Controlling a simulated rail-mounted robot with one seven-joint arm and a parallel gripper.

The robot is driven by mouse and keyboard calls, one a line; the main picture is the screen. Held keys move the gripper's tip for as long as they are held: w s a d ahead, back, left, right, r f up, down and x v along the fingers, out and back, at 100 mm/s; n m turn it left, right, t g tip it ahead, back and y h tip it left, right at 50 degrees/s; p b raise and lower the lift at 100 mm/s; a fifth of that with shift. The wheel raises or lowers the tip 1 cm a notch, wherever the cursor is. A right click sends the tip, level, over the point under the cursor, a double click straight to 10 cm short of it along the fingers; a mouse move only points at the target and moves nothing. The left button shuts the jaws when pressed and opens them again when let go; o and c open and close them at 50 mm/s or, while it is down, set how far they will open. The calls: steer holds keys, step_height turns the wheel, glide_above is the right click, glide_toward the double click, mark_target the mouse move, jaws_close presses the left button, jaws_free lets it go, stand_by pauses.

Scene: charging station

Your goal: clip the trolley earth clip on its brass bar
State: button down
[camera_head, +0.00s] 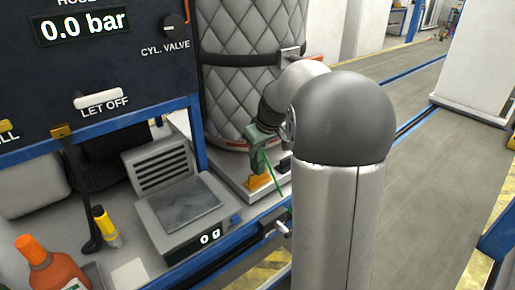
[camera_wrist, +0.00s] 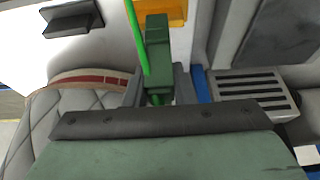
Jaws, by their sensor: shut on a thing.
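The green earth clip (camera_wrist: 157,45) is held in my gripper (camera_wrist: 157,88), which is shut on it. A bright green cable (camera_wrist: 137,40) runs from the clip. In the head view the clip (camera_head: 257,161) points down under my gripper (camera_head: 261,140), and the cable hangs to the lower right. An orange-yellow block (camera_head: 258,182), which looks like the brass bar, sits just below the clip on the trolley base. It also shows in the wrist view (camera_wrist: 177,12), partly behind the clip. I cannot tell whether the clip touches it. My arm hides the area to the right.
A quilted cylinder (camera_head: 250,65) with a black strap stands behind my gripper. A scale (camera_head: 185,205) reading 0 g is at left, with an orange bottle (camera_head: 50,270) and a yellow-black torch (camera_head: 106,226). A dark panel (camera_head: 110,60) overhangs the bench. The floor at right is clear.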

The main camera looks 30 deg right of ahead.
mark_target(258, 157)
steer(key=shift+f+b, duration=1.35)
steer(key=shift+f, duration=0.3)
steer(key=c, duration=1.1)
jaws_free()
steer(key=p+v, duration=0.1)
steer(key=v, duration=1.6)
steer(key=shift+r, duration=0.25)
steer(key=s+a+f+g+p, duration=0.1)
steer(key=s+a+f+p, duration=0.1)
steer(key=s+a+f, duration=0.3)
steer(key=s+a+f+m+g+p, duration=0.1)
steer(key=s+a+f+p, duration=0.1)
steer(key=s+a+f, duration=0.2)
steer(key=s+a+f+m+g+p, duration=0.1)
steer(key=s+a+f+g+p, duration=0.1)
steer(key=s+a+f, duration=0.3)
steer(key=shift+s+a+f+h, duration=0.15)
steer(key=shift+s+a, duration=0.6)
steer(key=shift+s, duration=0.75)
steer(key=shift+s+a+f+h, duration=0.1)
steer(key=shift+s+a, duration=0.65)
steer(key=shift+s, duration=0.75)
steer(key=shift+s+a+f+h, duration=0.15)
steer(key=shift+s+a, duration=0.55)
steer(key=shift+s, duration=0.8)
